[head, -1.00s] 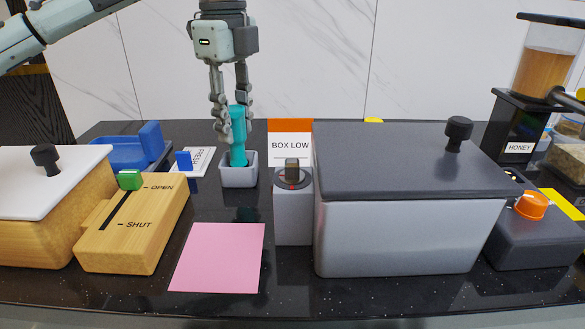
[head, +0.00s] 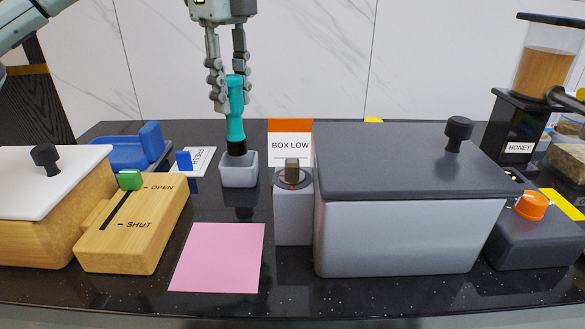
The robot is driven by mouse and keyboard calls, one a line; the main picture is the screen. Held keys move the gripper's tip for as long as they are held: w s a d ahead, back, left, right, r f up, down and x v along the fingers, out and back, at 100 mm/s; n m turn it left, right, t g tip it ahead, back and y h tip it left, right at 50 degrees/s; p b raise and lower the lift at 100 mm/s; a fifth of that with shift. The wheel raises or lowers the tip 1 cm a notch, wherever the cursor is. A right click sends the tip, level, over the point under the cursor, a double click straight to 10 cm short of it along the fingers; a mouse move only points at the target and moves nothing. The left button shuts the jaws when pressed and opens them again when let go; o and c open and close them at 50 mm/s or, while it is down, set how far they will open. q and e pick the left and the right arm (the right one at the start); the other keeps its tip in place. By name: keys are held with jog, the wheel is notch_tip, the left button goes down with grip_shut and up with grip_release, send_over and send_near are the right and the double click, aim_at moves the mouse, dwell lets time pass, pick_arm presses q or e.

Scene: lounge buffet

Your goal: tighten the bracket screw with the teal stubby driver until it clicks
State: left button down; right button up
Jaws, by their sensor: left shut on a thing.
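The teal stubby driver (head: 235,118) is upright, its black lower end (head: 236,147) at the mouth of a small grey cup (head: 239,171). I cannot tell whether its tip is still inside the cup. My left gripper (head: 231,90) points down from above and is shut on the upper part of the teal handle. I cannot make out a bracket screw in this view. My right gripper is not in view.
Right of the cup stand a grey block with a dark knob (head: 292,171), a "BOX LOW" sign (head: 290,146) and a large grey lidded box (head: 405,235). A wooden slider box (head: 145,235) is at left. A pink sheet (head: 217,258) lies flat in front.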

pick_arm(q)
jog(key=s+d+r, duration=0.3)
jog(key=s+d, duration=0.1)
jog(key=s, duration=0.2)
jog(key=s+d+r, duration=0.3)
jog(key=s+d, duration=0.2)
jog(key=s, duration=0.2)
jog(key=shift+d+r, duration=0.15)
jog(key=shift+r, duration=0.25)
dwell(0.7)
jog(key=shift+f, duration=1)
jog(key=shift+f, duration=0.2)
dwell(0.3)
jog(key=shift+f, duration=0.3)
jog(key=c, duration=1.1)
grip_release()
